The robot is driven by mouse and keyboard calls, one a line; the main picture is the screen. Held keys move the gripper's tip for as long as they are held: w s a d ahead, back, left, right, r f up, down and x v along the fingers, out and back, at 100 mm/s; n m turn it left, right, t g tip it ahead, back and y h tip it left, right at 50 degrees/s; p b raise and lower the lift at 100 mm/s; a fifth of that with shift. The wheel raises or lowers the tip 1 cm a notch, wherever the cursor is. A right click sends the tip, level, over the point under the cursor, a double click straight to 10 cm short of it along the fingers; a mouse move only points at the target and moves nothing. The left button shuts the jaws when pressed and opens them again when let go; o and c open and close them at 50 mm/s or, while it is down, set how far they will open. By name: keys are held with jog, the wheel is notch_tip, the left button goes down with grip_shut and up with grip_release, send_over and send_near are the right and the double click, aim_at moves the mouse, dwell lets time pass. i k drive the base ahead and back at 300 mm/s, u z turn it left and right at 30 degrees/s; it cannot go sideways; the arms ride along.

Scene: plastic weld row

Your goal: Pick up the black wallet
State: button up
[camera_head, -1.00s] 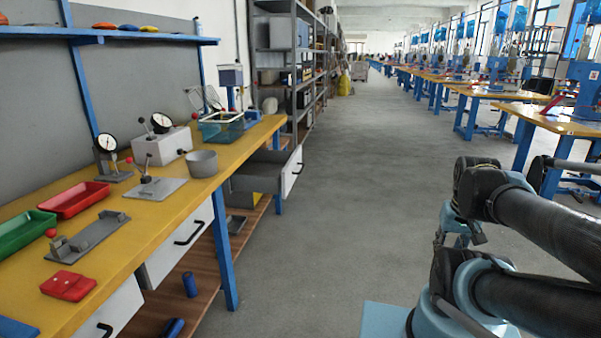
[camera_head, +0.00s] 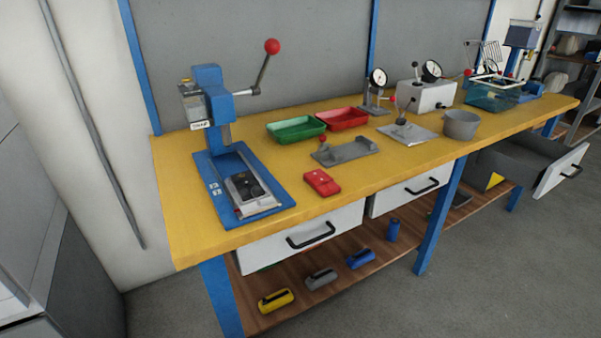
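A small black item (camera_head: 246,187), which looks like the black wallet, lies on the pale plate on the base of a blue hand press (camera_head: 213,100). The press stands at the left end of the yellow workbench (camera_head: 187,231). The item lies below and in front of the press head. Its details are too small to make out. My gripper is not in view now.
A red case (camera_head: 322,183) lies right of the press. Behind it are a grey fixture (camera_head: 345,151), a green tray (camera_head: 296,129) and a red tray (camera_head: 343,119). A grey pot (camera_head: 461,124) stands farther right. An open drawer (camera_head: 561,171) juts out at right. The floor in front is clear.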

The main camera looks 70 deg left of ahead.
aim_at(243, 182)
jog(key=u, duration=3.4)
